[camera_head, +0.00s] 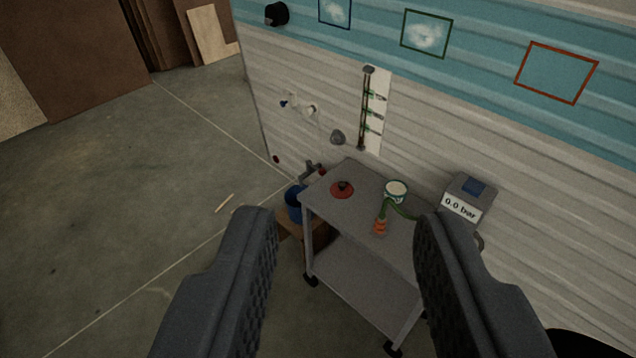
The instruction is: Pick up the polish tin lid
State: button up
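My gripper (348,217) is open and empty, with its two dark fingers wide apart in the foreground. Between and beyond the fingers stands a grey two-shelf cart (350,258). On its top lies a flat red disc with a dark knob (342,190); I cannot tell for sure whether this is the polish tin lid. To its right is a round tin (396,189) with a pale cream top and a green-and-white side. My gripper is apart from all of these. The right finger hides part of the cart's right side.
An orange-and-green fitting with a green hose (380,222) lies on the cart top near the tin. A grey box reading "0.0 bar" (462,203) is at the right. A blue container (294,203) stands left of the cart. The camper wall (420,110) rises behind. Floor at left is mostly clear.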

aim_at(341, 189)
jog(key=u, duration=0.65)
jog(key=i, duration=2.25)
jog(key=z, duration=0.9)
